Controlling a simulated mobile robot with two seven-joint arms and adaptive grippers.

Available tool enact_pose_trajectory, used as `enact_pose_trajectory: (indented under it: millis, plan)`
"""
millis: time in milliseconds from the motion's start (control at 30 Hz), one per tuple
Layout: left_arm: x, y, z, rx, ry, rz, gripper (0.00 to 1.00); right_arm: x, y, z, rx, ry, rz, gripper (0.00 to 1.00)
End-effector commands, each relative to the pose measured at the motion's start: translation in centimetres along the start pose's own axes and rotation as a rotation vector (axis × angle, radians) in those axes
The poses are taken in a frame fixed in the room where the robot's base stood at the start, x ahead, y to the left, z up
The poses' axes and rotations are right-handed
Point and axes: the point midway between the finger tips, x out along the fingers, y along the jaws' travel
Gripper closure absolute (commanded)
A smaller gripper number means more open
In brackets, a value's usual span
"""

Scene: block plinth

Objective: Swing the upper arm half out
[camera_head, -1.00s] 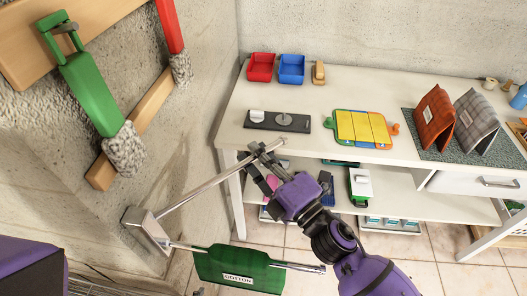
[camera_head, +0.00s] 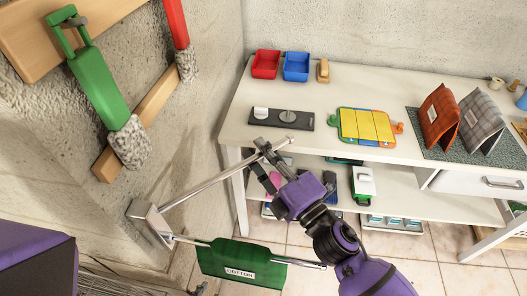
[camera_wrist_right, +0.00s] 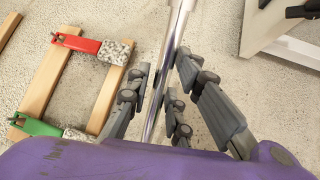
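The upper arm (camera_head: 205,187) is a bare metal rod. It runs from a wall bracket (camera_head: 148,222) up and right to my right gripper (camera_head: 262,158) in the head view. In the right wrist view the rod (camera_wrist_right: 168,62) passes between the fingers of my right gripper (camera_wrist_right: 164,67). A small gap shows on its left side, and the fingers look open around it. The lower arm (camera_head: 310,265) carries a green cloth labelled COTTON (camera_head: 225,262). My left gripper is not in view.
A white table (camera_head: 235,115) stands to the right, with red (camera_head: 266,64) and blue (camera_head: 296,66) bins and a yellow-panelled board (camera_head: 366,126). A concrete wall bears wooden rails with green (camera_head: 98,88) and red (camera_head: 174,25) handled tools.

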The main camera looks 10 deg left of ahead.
Motion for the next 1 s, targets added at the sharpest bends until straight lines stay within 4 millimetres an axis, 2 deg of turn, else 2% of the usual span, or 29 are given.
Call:
enact_pose_trajectory:
  millis: [167, 400, 533, 1000]
  plan:
    - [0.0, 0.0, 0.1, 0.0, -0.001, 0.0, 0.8, -1.5, -0.2, 0.1, 0.001, -0.002, -0.003, 0.8]
    - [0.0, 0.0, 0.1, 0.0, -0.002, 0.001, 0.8, -5.5, -0.1, 0.0, 0.001, -0.002, -0.003, 0.8]
    - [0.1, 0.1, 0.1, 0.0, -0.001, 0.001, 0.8, -6.9, 0.0, 0.0, 0.001, -0.002, -0.001, 0.8]
    - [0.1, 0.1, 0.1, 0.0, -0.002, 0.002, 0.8, -7.5, 0.0, 0.0, 0.0, 0.0, 0.0, 0.8]
